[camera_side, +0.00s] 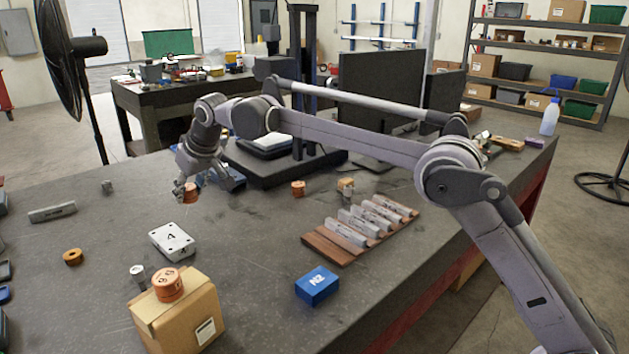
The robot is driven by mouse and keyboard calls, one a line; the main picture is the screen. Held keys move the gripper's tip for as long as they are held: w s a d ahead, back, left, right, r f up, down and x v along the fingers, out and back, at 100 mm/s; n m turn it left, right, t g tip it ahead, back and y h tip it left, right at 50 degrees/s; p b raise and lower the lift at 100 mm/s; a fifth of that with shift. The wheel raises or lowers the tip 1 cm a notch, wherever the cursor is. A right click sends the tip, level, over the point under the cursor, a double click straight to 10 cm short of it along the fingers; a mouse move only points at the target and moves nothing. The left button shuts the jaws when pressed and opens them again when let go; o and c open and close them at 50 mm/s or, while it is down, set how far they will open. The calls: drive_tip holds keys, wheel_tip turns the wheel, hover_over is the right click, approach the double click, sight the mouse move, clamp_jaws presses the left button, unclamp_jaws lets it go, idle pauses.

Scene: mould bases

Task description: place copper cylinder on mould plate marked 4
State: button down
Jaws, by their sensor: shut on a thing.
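The mould plate marked 4 (172,240) is a pale grey block with dark holes and a black mark on top, lying on the dark workbench left of centre. My gripper (187,191) is above the bench, beyond the plate in the picture. It is shut on a copper cylinder (191,195), partly hidden by the fingers. The cylinder is apart from the plate. Another copper cylinder (167,284) with marks on top sits on a cardboard box (178,322). A small copper cylinder (298,188) stands near the bench middle.
A copper ring (73,257) and small metal cylinder (137,274) lie near the plate. A blue N2 block (317,286) and wooden rack (322,248) of grey bars stand to the right. A grey bar (52,212) lies at left. The bench around the plate is mostly clear.

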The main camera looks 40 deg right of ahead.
hover_over(168, 235)
drive_tip(key=s, duration=0.2)
drive_tip(key=f, duration=0.3)
drive_tip(key=shift+d+f, duration=0.25)
drive_tip(key=shift+f, duration=2.05)
drive_tip(key=shift+f, duration=0.15)
drive_tip(key=c, duration=0.9)
unclamp_jaws()
drive_tip(key=shift+o, duration=0.2)
